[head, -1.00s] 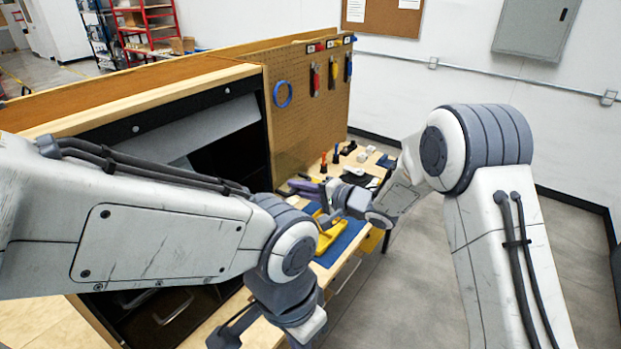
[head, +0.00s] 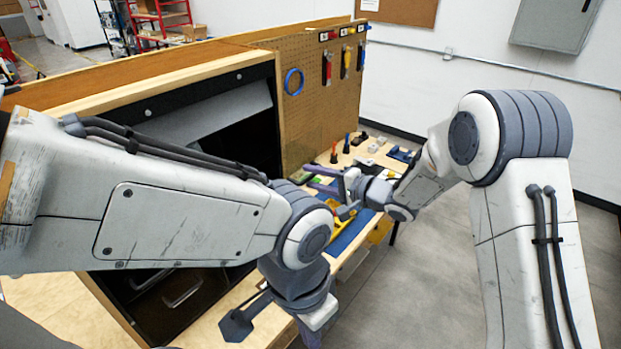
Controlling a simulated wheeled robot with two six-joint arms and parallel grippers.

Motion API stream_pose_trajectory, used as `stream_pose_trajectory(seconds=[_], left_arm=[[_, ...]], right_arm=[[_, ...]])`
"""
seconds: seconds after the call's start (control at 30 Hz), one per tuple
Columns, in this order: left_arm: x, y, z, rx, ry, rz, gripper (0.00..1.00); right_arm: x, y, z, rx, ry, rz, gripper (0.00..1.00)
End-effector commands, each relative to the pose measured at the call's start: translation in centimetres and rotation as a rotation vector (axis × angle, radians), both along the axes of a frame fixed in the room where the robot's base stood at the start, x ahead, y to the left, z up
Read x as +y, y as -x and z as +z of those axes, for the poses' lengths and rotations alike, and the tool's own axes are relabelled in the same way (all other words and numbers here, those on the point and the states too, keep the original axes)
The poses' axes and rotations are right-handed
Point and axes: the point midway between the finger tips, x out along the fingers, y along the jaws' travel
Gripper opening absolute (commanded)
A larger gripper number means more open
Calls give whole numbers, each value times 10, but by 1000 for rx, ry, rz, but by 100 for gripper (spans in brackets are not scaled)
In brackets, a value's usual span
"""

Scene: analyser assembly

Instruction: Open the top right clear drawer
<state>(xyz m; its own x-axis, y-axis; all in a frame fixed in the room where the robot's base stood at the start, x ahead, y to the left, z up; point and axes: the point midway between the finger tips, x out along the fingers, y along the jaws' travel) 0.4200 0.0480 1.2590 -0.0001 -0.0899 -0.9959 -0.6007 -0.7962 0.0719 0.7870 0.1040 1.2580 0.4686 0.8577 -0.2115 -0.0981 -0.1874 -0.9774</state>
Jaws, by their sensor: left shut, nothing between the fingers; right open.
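A dark cabinet (head: 228,145) stands in the wooden workbench at left. Below my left arm, a dark see-through drawer front with a pale handle (head: 183,291) shows in it. My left arm hides much of the cabinet front, so I cannot tell whether this is the top right clear drawer. My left gripper (head: 309,339) points down at the bottom edge, right of the drawer front and apart from it. It is shut and empty, its tips cut off by the frame. My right gripper (head: 325,183) is open over the far worktop, well away from the drawers.
A pegboard (head: 318,100) with hanging tools and a blue ring (head: 293,82) stands behind the worktop. Yellow parts on a blue mat (head: 352,232) and several small items lie on the worktop. Grey floor (head: 420,275) is free at right.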

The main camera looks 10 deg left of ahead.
Motion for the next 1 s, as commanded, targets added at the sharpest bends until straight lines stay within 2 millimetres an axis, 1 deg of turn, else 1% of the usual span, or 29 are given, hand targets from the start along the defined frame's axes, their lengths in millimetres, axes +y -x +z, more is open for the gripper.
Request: stream_pose_trajectory(seconds=[0.03, 0.2, 0.3, 0.4, 0.5, 0.6, 0.9, 1.0], left_arm=[[0, 0, -8, 0, 0, -1, 0], [0, 0, -21, 0, 0, 1, 0], [0, 0, -26, 0, 0, 2, 0], [0, 0, -29, 0, 0, 3, 0], [0, 0, -31, 0, 0, 3, 0], [0, 0, -31, 0, 0, 4, 0], [0, 0, -31, 0, 0, 4, 0], [0, 0, -35, 0, 0, 4, 0]], right_arm=[[-9, 4, -1, -2, 0, -3, 45], [-40, 20, 6, -1, 0, -5, 45], [-56, 28, 11, -3, 1, -5, 45], [-67, 35, 15, -3, -1, -5, 45], [-75, 39, 17, -1, 0, -3, 45], [-78, 41, 19, -1, 1, -3, 45], [-78, 42, 19, -4, 5, -4, 45], [-76, 40, 15, -46, 60, -27, 45]])
